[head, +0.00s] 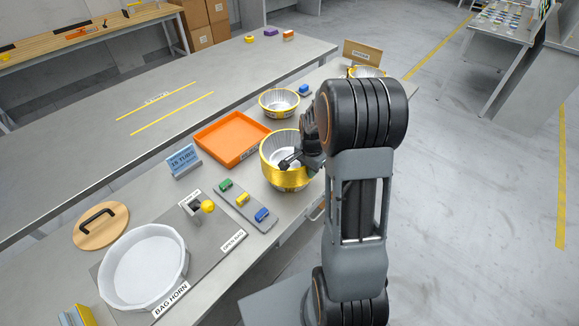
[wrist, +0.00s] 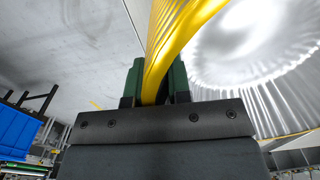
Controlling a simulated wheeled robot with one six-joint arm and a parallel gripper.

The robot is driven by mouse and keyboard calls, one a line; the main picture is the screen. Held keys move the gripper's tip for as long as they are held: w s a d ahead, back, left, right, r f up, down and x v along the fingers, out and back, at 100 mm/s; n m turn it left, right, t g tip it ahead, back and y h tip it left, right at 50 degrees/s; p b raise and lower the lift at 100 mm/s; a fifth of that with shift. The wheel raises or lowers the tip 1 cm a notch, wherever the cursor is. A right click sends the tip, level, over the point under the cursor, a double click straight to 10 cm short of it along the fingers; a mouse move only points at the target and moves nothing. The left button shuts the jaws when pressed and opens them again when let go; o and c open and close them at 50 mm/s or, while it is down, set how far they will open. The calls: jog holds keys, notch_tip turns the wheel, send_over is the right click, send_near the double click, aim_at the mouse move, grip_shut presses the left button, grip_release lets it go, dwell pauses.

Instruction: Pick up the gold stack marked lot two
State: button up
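A large gold stack (head: 272,171) of pleated foil cups, silvery inside, stands upright on the near bench beside the orange tray. My gripper (head: 290,161) is at its right side, over the rim. In the wrist view, the gold wall (wrist: 176,35) runs between the two dark green fingers (wrist: 157,82) and fills the gap, so the fingers look shut on it. A smaller gold stack (head: 279,111) stands behind the tray. Another gold stack (head: 366,70) stands farther back, partly hidden by my arm. I cannot read the lot marks on the stacks.
The orange tray (head: 232,139) is empty. A blue sign (head: 184,160), a strip with coloured blocks (head: 243,205), a round white pan (head: 145,266) and a wooden lid (head: 101,226) lie to the left. The rear bench (head: 180,85) is mostly clear.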

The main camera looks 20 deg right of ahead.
grip_shut()
jog(key=shift+r, duration=0.15)
